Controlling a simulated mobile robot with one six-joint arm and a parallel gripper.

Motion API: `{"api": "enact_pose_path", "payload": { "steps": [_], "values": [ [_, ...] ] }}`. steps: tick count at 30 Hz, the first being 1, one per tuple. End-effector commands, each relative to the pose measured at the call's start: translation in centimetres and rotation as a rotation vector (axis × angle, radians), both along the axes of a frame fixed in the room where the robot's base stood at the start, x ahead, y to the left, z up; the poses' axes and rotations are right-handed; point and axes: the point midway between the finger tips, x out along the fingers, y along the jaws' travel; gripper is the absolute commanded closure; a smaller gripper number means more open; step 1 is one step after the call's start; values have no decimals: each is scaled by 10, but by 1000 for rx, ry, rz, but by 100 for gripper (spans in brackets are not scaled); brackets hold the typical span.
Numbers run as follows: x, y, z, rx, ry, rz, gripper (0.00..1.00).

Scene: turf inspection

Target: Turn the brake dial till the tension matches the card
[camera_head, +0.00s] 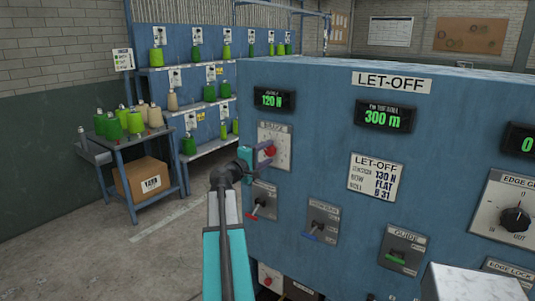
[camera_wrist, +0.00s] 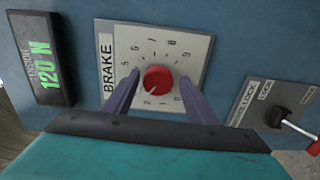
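The brake dial is a red round knob on a pale numbered plate (camera_head: 283,137); the knob (camera_wrist: 158,79) has a white mark toward the lower left, near the low numbers, exact number unclear. My gripper (camera_head: 265,156) is at the plate, coming from the left. In the wrist view its two purple fingers (camera_wrist: 159,84) stand either side of the knob, with small gaps showing, so it is open. The tension display (camera_head: 274,99) reads 120 N, also in the wrist view (camera_wrist: 43,65). The LET-OFF card (camera_head: 375,178) shows tension 130 N, FLAT and B 31.
Below the dial are a brake lock with a red-tipped lever (camera_head: 261,201), a blue-handled switch (camera_head: 321,221) and a green-handled guide switch (camera_head: 402,248). A black edge dial (camera_head: 514,218) is at right. A 300 m display (camera_head: 385,116) sits above. A cone trolley (camera_head: 143,183) stands left.

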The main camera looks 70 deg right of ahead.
Motion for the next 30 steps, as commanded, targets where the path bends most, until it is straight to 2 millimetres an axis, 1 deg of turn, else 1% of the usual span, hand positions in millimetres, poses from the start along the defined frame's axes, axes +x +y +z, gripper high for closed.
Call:
{"api": "enact_pose_path", "payload": {
  "steps": [11, 16, 23, 30],
  "values": [
    [0, 0, 2, -4, 1, 1, 45],
    [2, 8, 2, -4, 1, 1, 45],
    [7, 31, 1, -4, 1, 2, 45],
    [16, 66, 1, -4, 0, 2, 45]
  ]
}}
